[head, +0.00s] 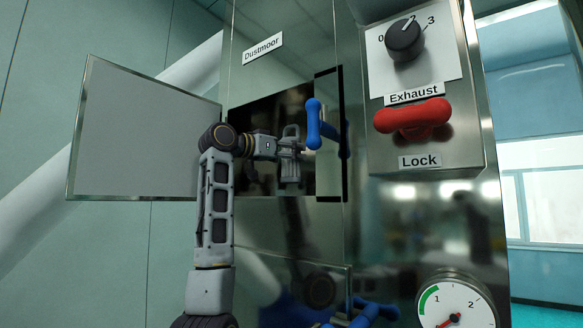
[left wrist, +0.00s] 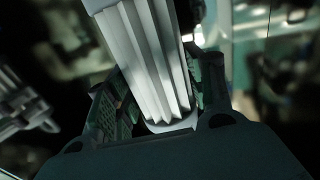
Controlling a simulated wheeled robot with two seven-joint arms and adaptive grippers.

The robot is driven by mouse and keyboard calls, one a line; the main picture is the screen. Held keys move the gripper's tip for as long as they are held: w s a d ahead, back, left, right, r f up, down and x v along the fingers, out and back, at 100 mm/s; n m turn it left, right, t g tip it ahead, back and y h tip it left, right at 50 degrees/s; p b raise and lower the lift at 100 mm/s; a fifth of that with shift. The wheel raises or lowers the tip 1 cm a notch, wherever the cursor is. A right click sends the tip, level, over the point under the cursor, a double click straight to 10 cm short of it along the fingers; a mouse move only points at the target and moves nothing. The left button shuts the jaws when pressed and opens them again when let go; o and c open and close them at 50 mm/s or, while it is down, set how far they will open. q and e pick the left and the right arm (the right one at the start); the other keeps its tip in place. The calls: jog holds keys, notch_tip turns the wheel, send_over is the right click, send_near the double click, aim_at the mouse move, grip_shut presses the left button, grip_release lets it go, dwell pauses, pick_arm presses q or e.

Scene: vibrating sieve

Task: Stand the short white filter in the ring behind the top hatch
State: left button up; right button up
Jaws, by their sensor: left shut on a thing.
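The short white filter (left wrist: 145,62) shows large in the left wrist view, with pleated sides, tilted in that picture. My left gripper (left wrist: 158,95) is shut on it, with a finger on each side. In the head view my left gripper (head: 291,148) is in front of or inside the dark top hatch opening (head: 262,117); I cannot tell how deep. The top hatch door (head: 135,130) stands open to the left. The ring behind the hatch is hidden. My right gripper is not in view.
A blue handle (head: 320,124) stands at the opening's right side, close to my left gripper. Right of it is a panel with a black knob (head: 404,40) and a red lock handle (head: 412,118). Below are a gauge (head: 456,306) and another blue handle (head: 370,314).

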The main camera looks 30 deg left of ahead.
aim_at(291, 166)
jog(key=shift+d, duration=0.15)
pick_arm(q)
jog(key=shift+f, duration=0.1)
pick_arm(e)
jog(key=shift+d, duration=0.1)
pick_arm(q)
jog(key=shift+f, duration=1.15)
jog(key=shift+w+f, duration=0.2)
jog(key=shift+f, duration=0.35)
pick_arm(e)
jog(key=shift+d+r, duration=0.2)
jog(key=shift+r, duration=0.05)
pick_arm(q)
jog(key=shift+f, duration=0.2)
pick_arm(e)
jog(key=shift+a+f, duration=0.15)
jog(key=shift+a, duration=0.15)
pick_arm(q)
jog(key=o, duration=1.1)
jog(key=shift+d, duration=0.1)
jog(key=shift+r, duration=0.15)
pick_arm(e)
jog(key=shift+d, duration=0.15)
